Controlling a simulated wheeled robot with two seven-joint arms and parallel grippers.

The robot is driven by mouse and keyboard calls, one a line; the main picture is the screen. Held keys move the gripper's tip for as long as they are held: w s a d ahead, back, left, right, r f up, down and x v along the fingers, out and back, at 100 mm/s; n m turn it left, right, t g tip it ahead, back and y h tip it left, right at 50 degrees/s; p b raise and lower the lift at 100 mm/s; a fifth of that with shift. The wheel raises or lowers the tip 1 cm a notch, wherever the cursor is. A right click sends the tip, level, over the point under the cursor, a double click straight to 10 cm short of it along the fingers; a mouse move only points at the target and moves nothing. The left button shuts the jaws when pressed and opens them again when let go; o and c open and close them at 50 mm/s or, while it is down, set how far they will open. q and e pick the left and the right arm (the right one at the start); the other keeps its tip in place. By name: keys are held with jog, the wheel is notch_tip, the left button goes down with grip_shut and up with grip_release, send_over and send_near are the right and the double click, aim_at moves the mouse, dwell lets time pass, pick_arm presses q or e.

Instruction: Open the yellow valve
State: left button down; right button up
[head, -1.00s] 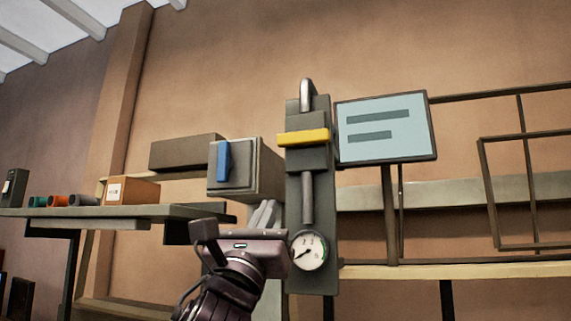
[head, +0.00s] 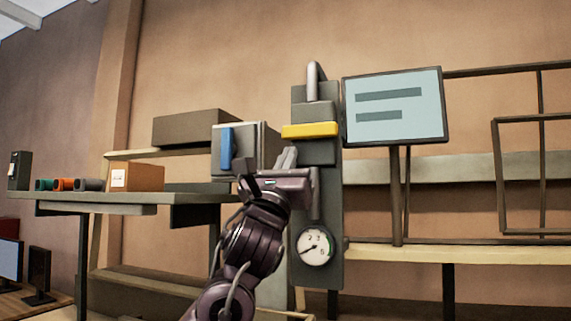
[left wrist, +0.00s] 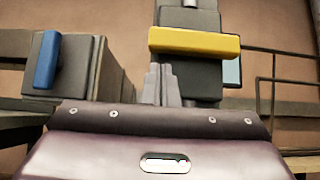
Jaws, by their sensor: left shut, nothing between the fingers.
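The yellow valve handle (head: 310,131) is a horizontal bar on a dark grey valve block on an upright panel (head: 328,220). In the left wrist view the yellow handle (left wrist: 194,42) lies above and slightly right of the fingers. My left gripper (head: 287,156) is shut and empty, its fingertips just below and left of the handle's left part. The fingertips also show in the left wrist view (left wrist: 162,78). I cannot tell whether they touch the block. My right gripper is not in view.
A grey box with a blue upright handle (head: 226,149) is left of the valve. A pressure gauge (head: 315,246) sits below it. A screen (head: 394,106) stands to the right. A shelf (head: 120,203) at left holds a cardboard box (head: 136,177) and several rolls.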

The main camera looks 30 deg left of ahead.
pick_arm(q)
jog(key=shift+r, duration=0.45)
jog(key=shift+m+h, duration=0.3)
